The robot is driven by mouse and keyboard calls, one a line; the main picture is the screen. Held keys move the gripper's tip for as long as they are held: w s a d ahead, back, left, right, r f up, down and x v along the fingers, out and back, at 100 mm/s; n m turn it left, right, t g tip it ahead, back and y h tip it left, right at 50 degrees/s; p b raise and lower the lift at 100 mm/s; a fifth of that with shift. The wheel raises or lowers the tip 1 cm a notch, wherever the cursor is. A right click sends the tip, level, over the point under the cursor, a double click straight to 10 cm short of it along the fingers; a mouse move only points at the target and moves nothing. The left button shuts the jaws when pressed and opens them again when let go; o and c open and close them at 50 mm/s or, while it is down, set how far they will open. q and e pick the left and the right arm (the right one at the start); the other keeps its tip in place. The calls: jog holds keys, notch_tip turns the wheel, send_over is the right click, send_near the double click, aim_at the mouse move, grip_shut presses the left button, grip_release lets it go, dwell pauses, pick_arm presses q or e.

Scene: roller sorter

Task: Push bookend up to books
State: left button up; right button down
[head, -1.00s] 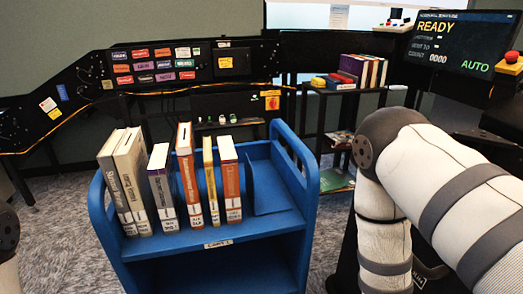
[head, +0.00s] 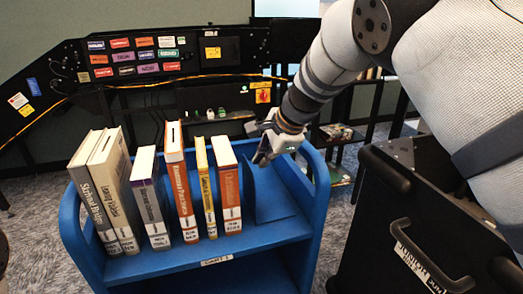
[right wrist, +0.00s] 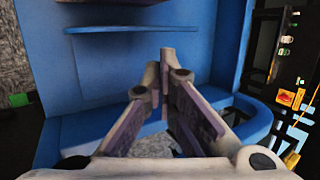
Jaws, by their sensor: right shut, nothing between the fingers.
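A row of several books stands on the blue cart's top shelf (head: 160,265) in the head view. The rightmost is an orange book (head: 228,190), beside a thin yellow book (head: 206,190); the two left books (head: 110,190) tilt. The blue bookend (head: 272,203) stands right of the orange book; its upright is partly hidden, so I cannot tell the exact gap. My right gripper (head: 263,156) points down over the bookend, shut and empty; I cannot tell whether it touches. In the right wrist view its fingers (right wrist: 162,62) converge before blue surfaces. My left gripper is not in view.
The cart's raised right side wall (head: 318,190) stands close to the right of my gripper. A black cabinet with a handle (head: 415,235) is at the lower right. A black panel with coloured labels (head: 140,55) is behind the cart.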

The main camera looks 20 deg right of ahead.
jog(key=b, duration=0.2)
send_over(267, 205)
jog(key=f, duration=0.9)
jog(key=shift+a, duration=0.25)
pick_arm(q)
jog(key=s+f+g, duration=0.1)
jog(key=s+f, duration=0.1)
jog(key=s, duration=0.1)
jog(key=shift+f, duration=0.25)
pick_arm(e)
jog(key=shift+f, duration=0.15)
jog(key=shift+f, duration=0.2)
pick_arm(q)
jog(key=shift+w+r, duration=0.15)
pick_arm(e)
jog(key=shift+r, duration=0.2)
pick_arm(q)
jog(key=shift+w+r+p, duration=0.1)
jog(key=shift+p, duration=0.2)
pick_arm(e)
jog(key=shift+a, duration=1.25)
jog(key=shift+d+r, duration=0.3)
jog(key=shift+d, duration=0.4)
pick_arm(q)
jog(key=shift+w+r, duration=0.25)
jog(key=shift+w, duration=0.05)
pick_arm(e)
jog(key=shift+d+r, duration=0.2)
jog(key=shift+d, duration=0.65)
